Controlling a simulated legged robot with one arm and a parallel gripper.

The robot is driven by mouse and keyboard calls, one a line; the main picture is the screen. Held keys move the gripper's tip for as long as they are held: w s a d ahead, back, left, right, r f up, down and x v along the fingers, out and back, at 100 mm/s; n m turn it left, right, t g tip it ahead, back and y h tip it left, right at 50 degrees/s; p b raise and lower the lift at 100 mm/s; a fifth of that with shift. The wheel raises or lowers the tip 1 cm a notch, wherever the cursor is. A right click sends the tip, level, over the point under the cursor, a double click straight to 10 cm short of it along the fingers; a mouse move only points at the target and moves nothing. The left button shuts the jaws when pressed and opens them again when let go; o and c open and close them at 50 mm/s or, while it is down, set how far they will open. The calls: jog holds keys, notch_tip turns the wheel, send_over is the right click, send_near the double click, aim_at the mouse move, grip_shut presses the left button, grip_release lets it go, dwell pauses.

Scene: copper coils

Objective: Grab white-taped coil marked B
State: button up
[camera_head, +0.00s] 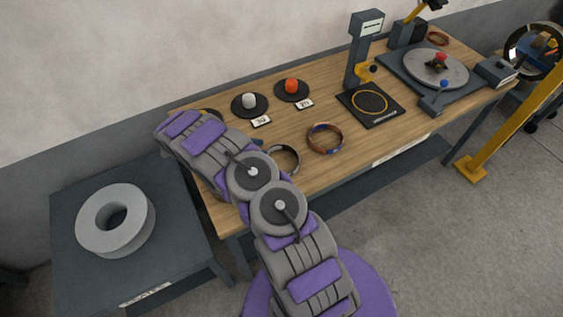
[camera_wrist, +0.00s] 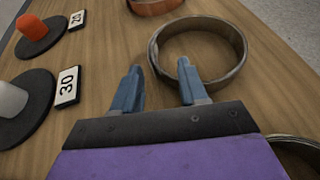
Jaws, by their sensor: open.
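No white tape and no letter B can be made out on any coil. A dull grey-brown coil (camera_wrist: 240,50) lies flat ahead of my gripper (camera_wrist: 158,67) in the wrist view; it seems to be the coil (camera_head: 297,158) beside my arm in the head view. My gripper is open and empty. Its right fingertip overlaps the coil's near-left rim in the picture; its left fingertip is outside the ring. Whether they touch is unclear. A copper coil (camera_head: 325,150) lies farther right, partly seen at the wrist view's top (camera_wrist: 157,8). Another ring (camera_wrist: 300,143) is cut off at right.
A white peg (camera_head: 249,101) by a "30" card (camera_wrist: 67,85) and an orange peg (camera_head: 291,87) by a "20" card stand behind. A scale (camera_head: 398,120) and turntable (camera_head: 435,68) are farther right. A grey spool (camera_head: 90,215) sits left.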

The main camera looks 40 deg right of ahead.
aim_at(281, 146)
jog(key=shift+a, duration=0.2)
jog(key=x, duration=0.2)
jog(key=b+x, duration=0.1)
jog(key=x, duration=0.1)
jog(key=w+b+x, duration=0.1)
jog(key=x, duration=0.2)
jog(key=shift+w+d+r, duration=0.1)
jog(key=shift+d, duration=0.2)
jog(key=shift+a+r, duration=0.15)
jog(key=shift+a, duration=0.25)
jog(key=shift+a+r, duration=0.1)
jog(key=shift+a, duration=0.4)
jog(key=shift+c, duration=1.3)
jog(key=shift+d, duration=0.1)
jog(key=c, duration=0.3)
jog(key=shift+d, duration=0.45)
grip_shut()
jog(key=shift+a+f, duration=0.25)
